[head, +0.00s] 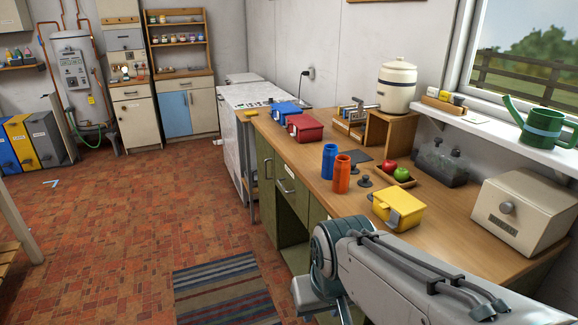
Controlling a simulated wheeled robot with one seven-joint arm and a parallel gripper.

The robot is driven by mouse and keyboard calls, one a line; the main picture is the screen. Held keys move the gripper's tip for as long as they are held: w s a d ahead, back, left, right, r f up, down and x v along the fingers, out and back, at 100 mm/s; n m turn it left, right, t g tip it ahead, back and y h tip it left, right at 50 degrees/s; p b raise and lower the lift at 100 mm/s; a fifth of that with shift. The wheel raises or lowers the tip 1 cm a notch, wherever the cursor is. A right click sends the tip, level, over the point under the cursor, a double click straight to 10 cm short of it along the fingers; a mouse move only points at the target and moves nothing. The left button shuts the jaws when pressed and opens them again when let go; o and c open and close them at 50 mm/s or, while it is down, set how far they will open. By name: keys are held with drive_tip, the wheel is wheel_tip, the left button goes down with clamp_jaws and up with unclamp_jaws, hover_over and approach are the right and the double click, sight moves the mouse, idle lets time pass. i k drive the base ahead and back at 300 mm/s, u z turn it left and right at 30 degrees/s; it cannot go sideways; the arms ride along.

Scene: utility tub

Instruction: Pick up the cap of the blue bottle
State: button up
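The blue bottle (329,160) stands upright on the wooden worktop, just behind and left of an orange bottle (342,174). No cap is clearly visible on top of either one. Two small dark round pieces that look like caps lie to the right of the bottles: a farther cap (364,168) and a nearer cap (365,181). I cannot tell which belongs to the blue bottle. My arm reaches in from the lower right, in front of the worktop. Its gripper fingers do not show, and nothing held is visible.
Blue (286,113) and red (305,127) boxes stand farther back. A beige bread box (524,212) is at right. Bare worktop lies left of the bottles.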

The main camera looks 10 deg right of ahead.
sight(355, 171)
drive_tip(key=u, duration=0.5)
drive_tip(key=i, duration=2.9)
drive_tip(key=z, duration=3.25)
drive_tip(key=i, duration=0.55)
drive_tip(key=u, duration=0.05)
